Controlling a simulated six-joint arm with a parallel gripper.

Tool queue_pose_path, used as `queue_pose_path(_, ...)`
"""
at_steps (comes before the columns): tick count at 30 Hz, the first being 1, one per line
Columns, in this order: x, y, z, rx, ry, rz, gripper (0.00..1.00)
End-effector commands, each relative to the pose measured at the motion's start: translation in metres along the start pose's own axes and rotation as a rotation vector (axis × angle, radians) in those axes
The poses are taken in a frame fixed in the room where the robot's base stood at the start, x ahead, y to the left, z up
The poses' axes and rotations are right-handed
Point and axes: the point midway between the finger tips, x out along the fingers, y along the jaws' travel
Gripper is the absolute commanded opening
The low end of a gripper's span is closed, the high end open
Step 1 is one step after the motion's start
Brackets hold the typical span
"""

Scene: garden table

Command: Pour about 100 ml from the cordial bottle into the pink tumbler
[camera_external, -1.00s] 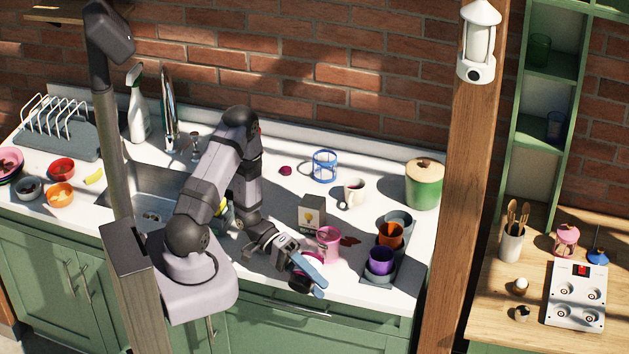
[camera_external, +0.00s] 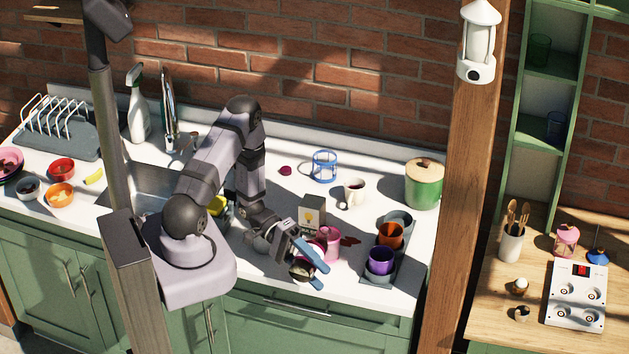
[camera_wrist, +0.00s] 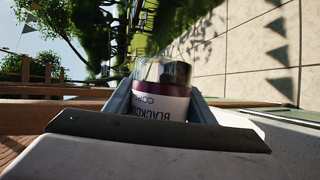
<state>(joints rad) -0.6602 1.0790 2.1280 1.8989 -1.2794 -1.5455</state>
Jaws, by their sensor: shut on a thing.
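The cordial bottle (camera_wrist: 160,95) shows between the fingers in the wrist view, with a white label of upside-down lettering, a purple band, a clear part and a dark part. My gripper (camera_external: 309,262) is shut on this bottle, which shows only partly in the external view (camera_external: 301,271). It holds the bottle at the front of the counter. The pink tumbler (camera_external: 331,236) stands upright just behind and right of the fingers, which partly cover it. Its inside and the bottle's mouth cannot be made out, nor whether liquid is flowing.
A dark red patch (camera_external: 350,241) lies right of the tumbler. A small box (camera_external: 312,209) stands behind it. A grey tray (camera_external: 406,262) with orange (camera_external: 389,234) and purple (camera_external: 380,258) cups is to the right. A mug (camera_external: 353,190) and green canister (camera_external: 424,186) stand farther back.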

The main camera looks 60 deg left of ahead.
Motion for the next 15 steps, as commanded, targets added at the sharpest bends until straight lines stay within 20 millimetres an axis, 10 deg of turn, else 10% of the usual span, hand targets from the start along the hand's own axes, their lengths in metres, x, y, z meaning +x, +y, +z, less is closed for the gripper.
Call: queue_pose_path(15, -0.0034, 0.0126, 0.0003, -0.064, -0.019, 0.029, 0.12)
